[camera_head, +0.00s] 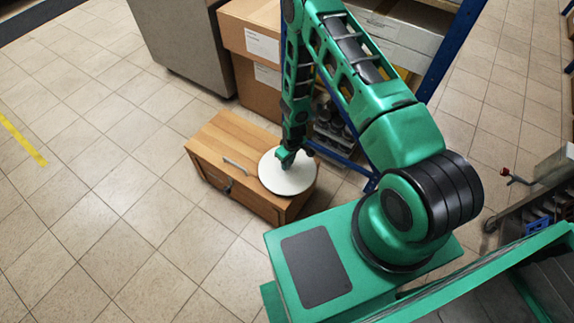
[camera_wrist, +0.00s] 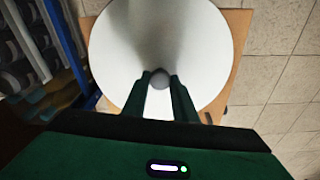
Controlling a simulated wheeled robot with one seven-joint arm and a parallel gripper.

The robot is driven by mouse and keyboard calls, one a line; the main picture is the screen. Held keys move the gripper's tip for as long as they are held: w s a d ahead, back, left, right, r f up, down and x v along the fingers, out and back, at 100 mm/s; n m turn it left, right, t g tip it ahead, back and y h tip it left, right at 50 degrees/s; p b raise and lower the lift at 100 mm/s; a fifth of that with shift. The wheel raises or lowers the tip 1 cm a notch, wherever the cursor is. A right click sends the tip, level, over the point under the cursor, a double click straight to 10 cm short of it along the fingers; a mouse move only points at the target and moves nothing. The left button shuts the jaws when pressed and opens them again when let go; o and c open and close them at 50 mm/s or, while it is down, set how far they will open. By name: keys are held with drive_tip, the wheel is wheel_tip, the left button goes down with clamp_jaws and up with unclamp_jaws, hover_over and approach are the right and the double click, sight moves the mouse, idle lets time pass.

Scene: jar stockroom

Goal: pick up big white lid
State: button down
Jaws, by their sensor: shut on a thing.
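The big white lid (camera_head: 287,178) is a round white disc over the right end of a low wooden cabinet (camera_head: 228,146). In the wrist view the lid (camera_wrist: 160,45) fills the upper middle, with a small grey knob (camera_wrist: 160,78) at its centre. My gripper (camera_head: 287,157) reaches down to the lid's middle. In the wrist view my gripper's two fingers (camera_wrist: 160,84) are shut on the knob, one on each side. I cannot tell whether the lid touches the cabinet top.
A small grey bar-shaped item (camera_head: 236,165) lies on the cabinet left of the lid. Cardboard boxes (camera_head: 250,45) and a blue-framed shelf (camera_head: 445,55) stand behind. A cart (camera_head: 525,205) is at the right. Tiled floor (camera_head: 90,215) is clear at the left.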

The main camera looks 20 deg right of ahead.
drive_tip(key=r, duration=0.2)
drive_tip(key=a+r, duration=0.1)
drive_tip(key=r, duration=0.1)
drive_tip(key=shift+s, duration=0.2)
drive_tip(key=s+a+r, duration=0.4)
drive_tip(key=a+r, duration=0.2)
drive_tip(key=a, duration=0.3)
drive_tip(key=shift+s+a, duration=0.25)
drive_tip(key=shift+a, duration=0.05)
drive_tip(key=shift+s+r, duration=0.1)
